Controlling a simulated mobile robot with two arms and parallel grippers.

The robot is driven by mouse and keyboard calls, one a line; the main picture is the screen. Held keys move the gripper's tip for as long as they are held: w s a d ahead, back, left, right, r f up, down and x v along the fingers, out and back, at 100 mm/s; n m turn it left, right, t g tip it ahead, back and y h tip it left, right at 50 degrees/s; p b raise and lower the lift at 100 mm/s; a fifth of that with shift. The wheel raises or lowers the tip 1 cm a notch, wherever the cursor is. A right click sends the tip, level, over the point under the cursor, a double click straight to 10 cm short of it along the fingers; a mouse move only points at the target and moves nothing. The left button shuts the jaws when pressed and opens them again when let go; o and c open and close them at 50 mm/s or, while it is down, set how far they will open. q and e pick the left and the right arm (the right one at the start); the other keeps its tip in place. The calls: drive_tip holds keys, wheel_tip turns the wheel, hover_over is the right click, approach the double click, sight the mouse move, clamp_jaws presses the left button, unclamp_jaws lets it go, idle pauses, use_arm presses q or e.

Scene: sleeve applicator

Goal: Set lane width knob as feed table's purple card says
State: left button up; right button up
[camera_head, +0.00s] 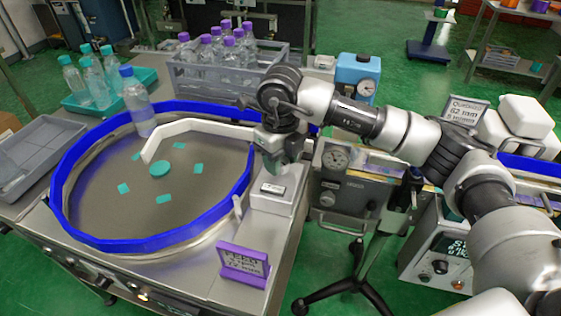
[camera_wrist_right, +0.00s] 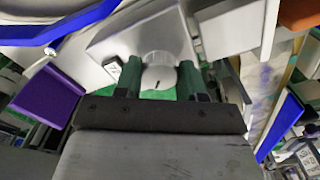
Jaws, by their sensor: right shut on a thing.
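The purple card (camera_head: 244,262) stands on the front right corner of the feed table (camera_head: 190,285); its writing is too small to read surely. It also shows from behind in the wrist view (camera_wrist_right: 46,95). A pale box (camera_head: 272,203) with a small display (camera_head: 272,188) stands at the table's right side; its digits are unclear. My right gripper (camera_head: 280,165) is over this box, pointing down. In the wrist view its green fingers (camera_wrist_right: 160,82) are shut on the round pale knob (camera_wrist_right: 158,70), which has a dark pointer mark. My left gripper is not in view.
A blue-rimmed round table (camera_head: 150,243) carries teal pieces and a bottle (camera_head: 137,102). A grey crate (camera_head: 225,82) of purple-capped bottles stands behind. Another sign (camera_head: 462,110) stands at the right.

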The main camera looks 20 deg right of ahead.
drive_tip(key=m+b, duration=0.1)
drive_tip(key=m, duration=0.3)
drive_tip(key=shift+m, duration=0.3)
drive_tip(key=m, duration=0.4)
drive_tip(key=shift+m, duration=0.4)
drive_tip(key=o, duration=0.9)
wheel_tip(320, 180, up, 11)
drive_tip(key=shift+f+b, duration=0.1)
drive_tip(key=shift+b, duration=0.2)
